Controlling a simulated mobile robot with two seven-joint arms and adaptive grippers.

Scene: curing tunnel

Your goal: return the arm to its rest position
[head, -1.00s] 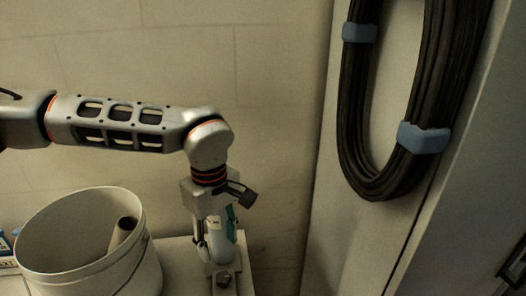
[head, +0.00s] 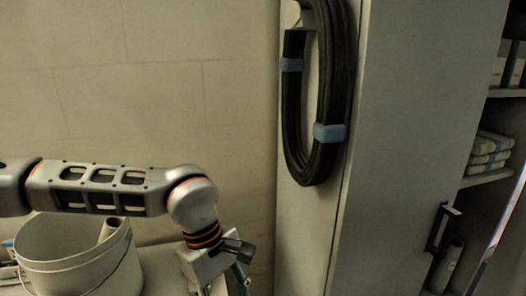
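My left arm (head: 105,190) comes in from the left and reaches across above a light bucket. Its wrist bends downward at the right end. My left gripper (head: 222,285) is cut off by the bottom edge of the head view, so its fingertips are hidden and I cannot tell whether it is open or shut. A bit of something green shows beside it at the lower edge. My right arm and gripper are not in view.
The bucket (head: 85,275) stands on a pale surface (head: 165,265) with a tube (head: 112,228) inside. A black cable coil (head: 318,120) hangs on the cabinet side. The cabinet (head: 410,130) has a dark handle (head: 440,228). Shelves at right hold folded stacks (head: 490,150).

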